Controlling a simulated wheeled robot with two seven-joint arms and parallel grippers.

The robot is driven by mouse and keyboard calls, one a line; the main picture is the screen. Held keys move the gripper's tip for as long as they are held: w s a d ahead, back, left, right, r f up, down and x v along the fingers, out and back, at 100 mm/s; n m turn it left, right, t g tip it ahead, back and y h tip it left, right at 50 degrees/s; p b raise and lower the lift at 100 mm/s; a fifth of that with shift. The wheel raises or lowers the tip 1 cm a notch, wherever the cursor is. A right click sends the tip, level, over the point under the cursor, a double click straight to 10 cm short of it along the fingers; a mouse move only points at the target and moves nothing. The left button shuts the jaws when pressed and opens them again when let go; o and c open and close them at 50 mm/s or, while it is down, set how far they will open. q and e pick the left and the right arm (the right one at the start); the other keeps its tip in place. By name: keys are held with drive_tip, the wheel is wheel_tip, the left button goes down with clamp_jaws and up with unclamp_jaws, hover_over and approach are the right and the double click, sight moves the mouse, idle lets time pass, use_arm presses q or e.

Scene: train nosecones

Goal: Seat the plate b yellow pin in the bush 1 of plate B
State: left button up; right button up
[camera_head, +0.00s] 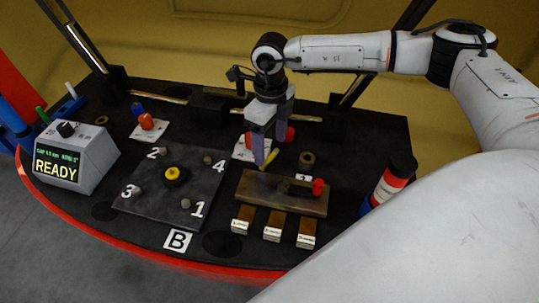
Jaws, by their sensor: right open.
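Plate B (165,205) is a dark square plate marked 1 to 4 at its corners, with a "B" label (178,241) in front. Bush 1 (186,203) is a small grey bush beside the number 1 at the plate's front right corner. The yellow pin (270,158) shows as a tilted yellow piece at the back of a wooden block (250,192). My right gripper (262,150) points down with its fingertips at the yellow pin's upper part. Its jaws are open, and I cannot tell whether they touch the pin. My left gripper is out of view.
A red-topped pin (318,186) stands at the wooden block's right. A black hub with a yellow ring (175,175) is mid-plate. A console reading READY (72,155) stands left. A red, white and black canister (392,182) stands right. Small labelled blocks (272,234) lie in front.

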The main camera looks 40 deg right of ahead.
sight(271, 158)
wheel_tip(271, 158, down, 4)
drive_tip(key=shift+r, duration=0.2)
drive_tip(key=shift+c, duration=0.2)
drive_tip(key=c, duration=0.8)
drive_tip(key=shift+r, duration=0.15)
